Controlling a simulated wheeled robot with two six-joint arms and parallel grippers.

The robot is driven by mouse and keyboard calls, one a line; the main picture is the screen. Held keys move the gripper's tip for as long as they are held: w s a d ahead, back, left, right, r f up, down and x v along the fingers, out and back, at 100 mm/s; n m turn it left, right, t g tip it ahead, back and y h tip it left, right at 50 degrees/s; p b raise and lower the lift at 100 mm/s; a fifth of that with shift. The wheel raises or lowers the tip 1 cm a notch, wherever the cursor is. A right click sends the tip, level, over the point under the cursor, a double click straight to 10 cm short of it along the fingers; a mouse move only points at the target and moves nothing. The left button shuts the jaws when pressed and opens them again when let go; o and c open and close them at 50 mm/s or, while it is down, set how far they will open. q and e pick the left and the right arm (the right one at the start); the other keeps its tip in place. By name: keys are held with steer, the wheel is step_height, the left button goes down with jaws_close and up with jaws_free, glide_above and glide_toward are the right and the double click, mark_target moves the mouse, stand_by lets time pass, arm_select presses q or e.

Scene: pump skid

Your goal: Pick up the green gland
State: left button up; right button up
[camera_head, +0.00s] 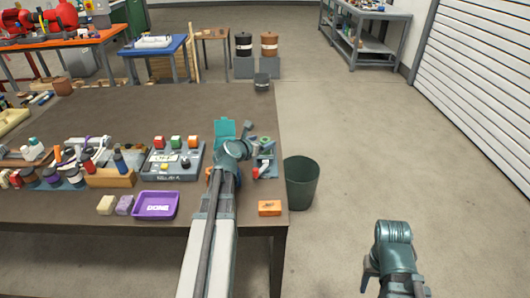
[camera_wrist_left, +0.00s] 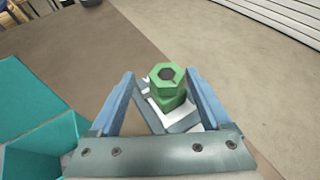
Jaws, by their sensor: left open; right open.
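The green gland (camera_wrist_left: 166,76) is a hex-headed piece with a dark hole in its top. In the left wrist view it stands on a white and grey mount, between the spread fingers of my left gripper (camera_wrist_left: 160,82). A gap shows on either side of it, so the gripper is open and empty. In the head view the left gripper is over the table's right part, beside a small greenish fitting (camera_head: 265,143), partly hidden by my arm. My right gripper (camera_head: 372,270) is low at the right, over the floor, mostly hidden, holding nothing visible.
A teal open box (camera_wrist_left: 45,125) stands left of the gripper. A dark green bin (camera_head: 301,183) stands by the table's right edge. A button panel (camera_head: 172,163), purple tray (camera_head: 156,205) and orange block (camera_head: 269,208) are on the table. The table's far part is mostly clear.

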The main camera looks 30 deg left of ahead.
arm_select(q)
steer(key=shift+d+b+x, duration=0.15)
steer(key=shift+b+x, duration=0.35)
steer(key=shift+x, duration=0.85)
steer(key=shift+d+b+x, duration=0.15)
steer(key=shift+b+x, duration=0.3)
steer(key=shift+x, duration=0.85)
steer(key=shift+r, duration=0.15)
jaws_close()
